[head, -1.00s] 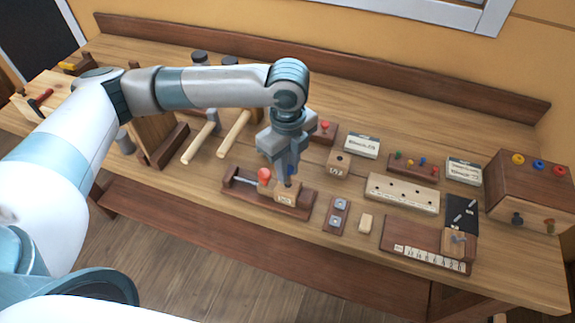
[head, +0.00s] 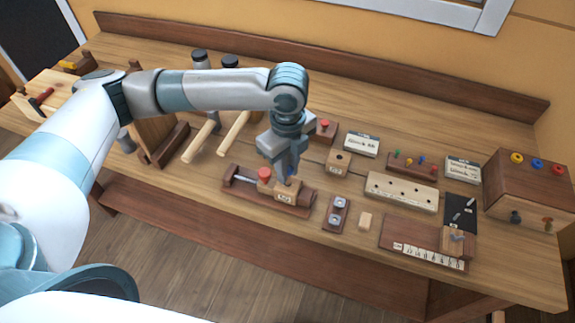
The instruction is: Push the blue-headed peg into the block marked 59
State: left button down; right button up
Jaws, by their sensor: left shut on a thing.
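My left gripper (head: 287,177) is shut and points down over a light wooden block (head: 289,194) clamped in a dark wooden vise (head: 240,188). A bit of blue (head: 292,171) shows at its fingers, which fits the blue-headed peg; the fingers hide most of it. The fingertips are right at the block's top, and I cannot tell how deep the peg sits. The mark on the block's front is too small to read. A second block with a dark hole (head: 339,163) stands behind and to the right. My right gripper is not in view.
A red knob (head: 265,173) stands close left of the fingers. Mallets (head: 234,131) lie at the left. A rack of coloured pegs (head: 413,166), a pale board with holes (head: 401,193) and a drawered box (head: 528,188) stand at the right.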

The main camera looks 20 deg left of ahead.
pick_arm(q)
jog(key=shift+f, duration=0.1)
dwell(0.5)
jog(key=shift+f, duration=0.5)
jog(key=shift+f, duration=0.35)
jog(key=c, duration=1.5)
grip_release()
jog(key=shift+c, duration=0.2)
jog(key=shift+r, duration=0.1)
notch_tip(320, 180, up, 4)
jog(key=p, duration=0.4)
jog(key=shift+r, duration=0.15)
notch_tip(320, 180, up, 4)
jog(key=p, duration=0.4)
jog(key=shift+f, duration=0.2)
